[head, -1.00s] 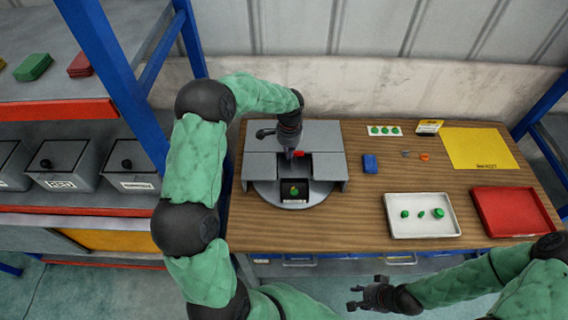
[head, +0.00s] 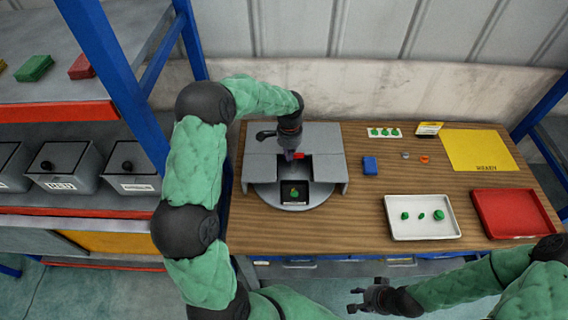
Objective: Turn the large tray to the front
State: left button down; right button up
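A grey round turntable (head: 268,192) sits under a flat grey cover (head: 328,137) on the wooden bench. In the cover's front opening is a small dark tray (head: 286,202) with a green part (head: 294,193) on it. I cannot read whether this is the large tray; the rest of the turntable is hidden. My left gripper (head: 276,145) is over the cover's middle, pointing down, with its fingers spread. A small red piece (head: 298,155) is beside its fingertip; contact is unclear. My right gripper (head: 354,298) is open and empty in front of the bench.
A white tray (head: 425,234) with green parts and a red tray (head: 510,213) stand at the right. A blue block (head: 370,165), a yellow sheet (head: 480,150) and a card with green parts (head: 384,132) lie behind. Grey bins (head: 68,178) fill the left shelf.

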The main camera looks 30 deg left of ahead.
aim_at(294, 163)
dwell(0.3)
pick_arm(q)
notch_tip(294, 163, down, 2)
jog(key=shift+f+b, duration=0.2)
jog(key=shift+b, duration=0.55)
